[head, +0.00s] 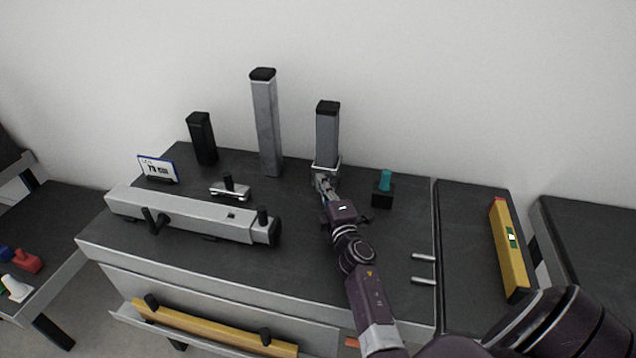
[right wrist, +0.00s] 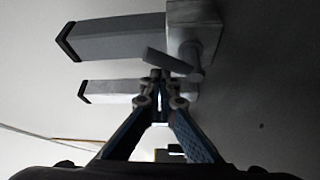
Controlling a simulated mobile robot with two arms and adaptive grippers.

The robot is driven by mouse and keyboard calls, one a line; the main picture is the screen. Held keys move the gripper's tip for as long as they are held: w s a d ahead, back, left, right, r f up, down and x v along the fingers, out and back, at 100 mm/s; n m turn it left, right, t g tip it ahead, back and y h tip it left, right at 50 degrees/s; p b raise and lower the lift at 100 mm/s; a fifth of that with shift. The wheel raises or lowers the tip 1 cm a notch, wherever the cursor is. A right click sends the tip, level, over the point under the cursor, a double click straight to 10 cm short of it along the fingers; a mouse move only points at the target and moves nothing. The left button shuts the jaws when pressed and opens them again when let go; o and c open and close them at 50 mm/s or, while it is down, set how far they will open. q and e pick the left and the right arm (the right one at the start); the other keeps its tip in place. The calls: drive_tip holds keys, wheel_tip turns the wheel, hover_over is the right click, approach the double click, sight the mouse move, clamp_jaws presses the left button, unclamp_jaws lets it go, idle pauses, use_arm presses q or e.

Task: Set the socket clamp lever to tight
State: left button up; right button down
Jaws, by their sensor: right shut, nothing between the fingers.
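The socket (head: 336,164) is a pale block around the foot of a short grey post (head: 327,132) with a black cap, at the back right of the bench. In the right wrist view the socket (right wrist: 199,22) is at the top, with a grey clamp lever (right wrist: 166,62) sticking out just beyond my fingertips. My right gripper (head: 321,181) is at the front of the socket, shut and empty; its fingertips (right wrist: 157,76) are close to the lever, and I cannot tell whether they touch. In the head view the lever is largely hidden by the gripper. My left gripper is not in view.
A taller grey post (head: 267,125) and a short black post (head: 201,138) stand left of the socket. A teal-topped black block (head: 383,196) stands to the right. A long grey beam (head: 182,215) lies at the front left. A yellow level (head: 510,250) lies on the right.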

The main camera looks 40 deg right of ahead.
drive_tip(key=shift+s+d+f+b, duration=0.6)
drive_tip(key=shift+s+d, duration=0.05)
drive_tip(key=shift+s, duration=0.15)
drive_tip(key=shift+f, duration=0.1)
drive_tip(key=shift+s, duration=0.15)
idle(0.4)
drive_tip(key=shift+s, duration=0.25)
drive_tip(key=v, duration=0.6)
drive_tip(key=shift+s+a, duration=0.2)
drive_tip(key=shift+s, duration=0.15)
